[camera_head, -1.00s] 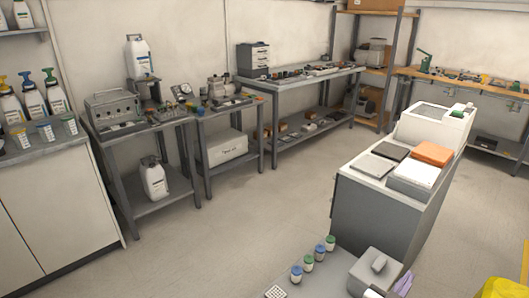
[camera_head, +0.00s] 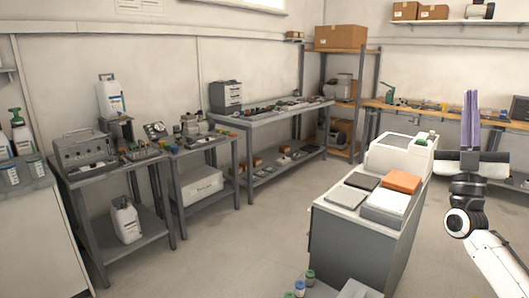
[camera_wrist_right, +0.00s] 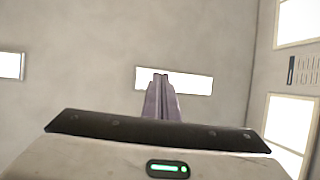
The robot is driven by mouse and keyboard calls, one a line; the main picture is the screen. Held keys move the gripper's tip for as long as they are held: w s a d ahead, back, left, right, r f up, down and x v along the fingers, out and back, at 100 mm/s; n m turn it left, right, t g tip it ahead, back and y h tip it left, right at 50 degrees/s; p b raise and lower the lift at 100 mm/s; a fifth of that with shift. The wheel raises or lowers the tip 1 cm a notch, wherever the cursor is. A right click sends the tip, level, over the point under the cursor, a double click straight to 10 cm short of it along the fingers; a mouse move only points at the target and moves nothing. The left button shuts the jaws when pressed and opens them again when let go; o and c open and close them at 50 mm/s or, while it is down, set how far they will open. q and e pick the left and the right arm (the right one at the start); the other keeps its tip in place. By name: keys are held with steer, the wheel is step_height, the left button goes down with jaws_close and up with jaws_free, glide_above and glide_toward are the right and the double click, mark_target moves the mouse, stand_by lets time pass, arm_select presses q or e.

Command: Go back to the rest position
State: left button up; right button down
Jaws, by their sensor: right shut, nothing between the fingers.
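My right gripper (camera_head: 470,95) is raised at the right side of the head view, its purple fingers pointing up and held together with nothing between them. In the right wrist view the same fingers (camera_wrist_right: 161,98) stand side by side against a plain wall with bright windows. My right arm reaches up from the bottom right corner of the head view. My left gripper is not in view.
A grey cabinet (camera_head: 345,247) with a white machine (camera_head: 398,156) and an orange box (camera_head: 402,181) stands in the middle right, left of my right arm. Workbenches (camera_head: 270,116) line the back wall. The floor (camera_head: 230,250) between is clear.

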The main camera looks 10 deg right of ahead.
steer(key=w+a+f+n+g+y, duration=0.4)
steer(key=w+f+n+y, duration=0.4)
steer(key=w+f+y, duration=0.4)
steer(key=w+d+f+m+g+h, duration=0.1)
steer(key=d+f+m+g+h, duration=0.35)
steer(key=d+f+g, duration=0.4)
steer(key=s+a+f+y, duration=0.2)
steer(key=a+f, duration=0.7)
steer(key=f, duration=0.5)
steer(key=s+a+f+g+y, duration=0.2)
steer(key=s+a+f, duration=0.6)
steer(key=f, duration=0.3)
steer(key=s+a+f+g+y, duration=0.2)
steer(key=s+a+f, duration=0.5)
steer(key=a+f, duration=0.25)
steer(key=s+a+f+g, duration=0.1)
steer(key=s+a+f, duration=0.2)
steer(key=s, duration=0.5)
steer(key=s+a+f+m+g+y, duration=0.1)
steer(key=s+a+f, duration=0.2)
steer(key=s+a, duration=0.2)
steer(key=s+a+f+g+y, duration=0.1)
steer(key=s+a+f, duration=0.2)
steer(key=s, duration=0.7)
steer(key=shift+s+a, duration=0.35)
steer(key=shift+a, duration=0.6)
